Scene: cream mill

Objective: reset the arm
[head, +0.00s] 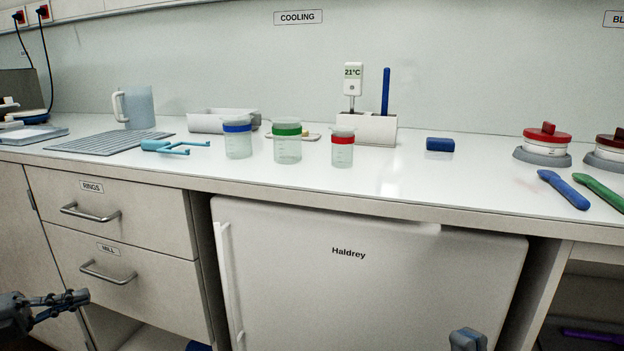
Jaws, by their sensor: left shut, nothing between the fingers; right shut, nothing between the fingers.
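My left gripper (66,300) is at the lower left, in front of the drawer unit and below the counter top. It is shut and holds nothing. My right gripper (468,340) shows only in part at the bottom edge, in front of the fridge door. It is shut with nothing seen in it. Both grippers are apart from the objects on the counter.
The counter (400,185) bears beakers with blue (238,140), green (287,142) and red (342,148) bands, a jug (138,108) and red-lidded jars (543,143). Below are drawers (120,215) and a closed fridge (350,285). The counter's front strip is mostly clear.

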